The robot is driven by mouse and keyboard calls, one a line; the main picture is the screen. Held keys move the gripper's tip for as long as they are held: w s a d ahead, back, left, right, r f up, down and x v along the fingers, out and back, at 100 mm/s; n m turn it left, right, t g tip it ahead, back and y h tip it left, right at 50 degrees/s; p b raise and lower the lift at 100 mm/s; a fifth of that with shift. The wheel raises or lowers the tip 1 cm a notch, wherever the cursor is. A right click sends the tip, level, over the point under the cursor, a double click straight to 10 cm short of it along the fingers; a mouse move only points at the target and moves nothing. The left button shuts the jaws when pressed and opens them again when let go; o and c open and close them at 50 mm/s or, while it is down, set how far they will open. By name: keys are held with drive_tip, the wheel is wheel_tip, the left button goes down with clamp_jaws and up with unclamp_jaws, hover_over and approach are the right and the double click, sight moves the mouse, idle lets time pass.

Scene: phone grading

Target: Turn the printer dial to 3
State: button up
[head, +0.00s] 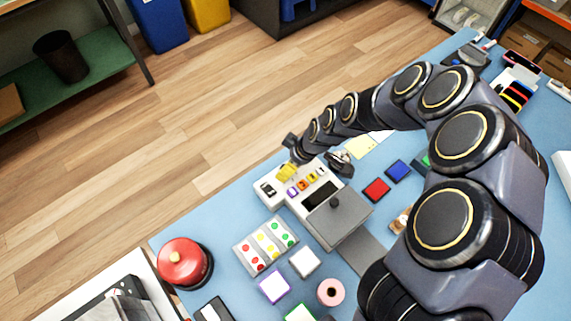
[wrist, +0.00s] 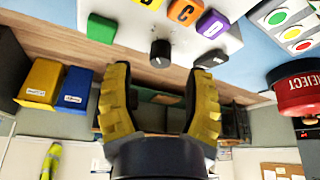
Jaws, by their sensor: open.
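The printer (head: 292,208) is a pale box with a row of coloured lettered keys and a dark screen on the blue table. Its dial, a small black round knob (wrist: 160,54), shows on the white panel in the wrist view, beside the orange C key (wrist: 183,12) and purple D key (wrist: 211,24). Its number setting cannot be read. My gripper (wrist: 160,82) is open and empty, its two yellow-padded fingers on either side of the dial's line and apparently short of it. In the head view my gripper (head: 314,164) is over the printer's far edge and the dial cannot be made out.
A grey block with a knob (head: 336,220) adjoins the printer. A tray of red, yellow and green dots (head: 265,246) and a red REJECT button (head: 184,262) lie to the near left. Red (head: 376,189) and blue (head: 398,171) pads lie right of the printer.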

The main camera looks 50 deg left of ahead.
drive_tip(key=shift+x, duration=1.5)
clamp_jaws()
